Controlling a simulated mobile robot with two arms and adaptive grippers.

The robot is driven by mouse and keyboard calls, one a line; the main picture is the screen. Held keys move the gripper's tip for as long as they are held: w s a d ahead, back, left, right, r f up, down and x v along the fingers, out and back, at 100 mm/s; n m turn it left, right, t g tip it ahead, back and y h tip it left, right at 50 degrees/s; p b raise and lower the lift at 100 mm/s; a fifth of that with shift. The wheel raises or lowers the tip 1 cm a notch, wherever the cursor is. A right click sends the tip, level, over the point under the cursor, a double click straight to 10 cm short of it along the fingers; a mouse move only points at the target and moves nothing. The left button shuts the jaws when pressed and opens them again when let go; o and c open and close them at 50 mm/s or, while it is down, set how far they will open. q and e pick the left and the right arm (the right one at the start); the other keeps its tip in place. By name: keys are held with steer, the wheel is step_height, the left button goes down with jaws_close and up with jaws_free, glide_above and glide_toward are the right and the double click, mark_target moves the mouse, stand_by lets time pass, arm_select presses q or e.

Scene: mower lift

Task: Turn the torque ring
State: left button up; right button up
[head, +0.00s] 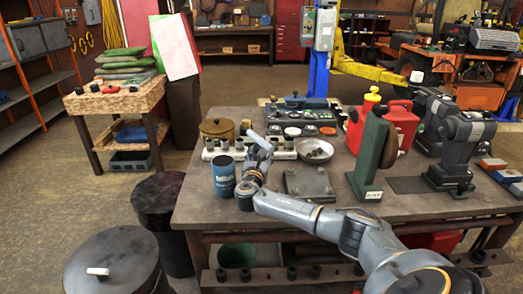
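I cannot pick out a torque ring for certain in the head view. My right arm comes in from the lower right and reaches left across the workbench (420,197). My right gripper (262,146) is over the bench's left part, near a row of small dark-topped items on a pale strip (284,153). It is small and seen at an angle, so its fingers and anything between them are unclear. A blue can (223,178) stands just left of my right wrist. My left gripper is not in view.
A dark flat plate (309,184), a metal bowl (315,150), a brown lidded pot (217,128) and an upright green-based disc stand (371,150) are on the bench. Red canisters (402,119) and dark machines (460,145) stand at right. Dark drums (115,262) stand at lower left.

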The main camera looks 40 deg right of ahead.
steer(key=shift+x, duration=1.2)
steer(key=c, duration=0.7)
steer(key=shift+w+f, duration=0.1)
steer(key=shift+f, duration=0.05)
jaws_close()
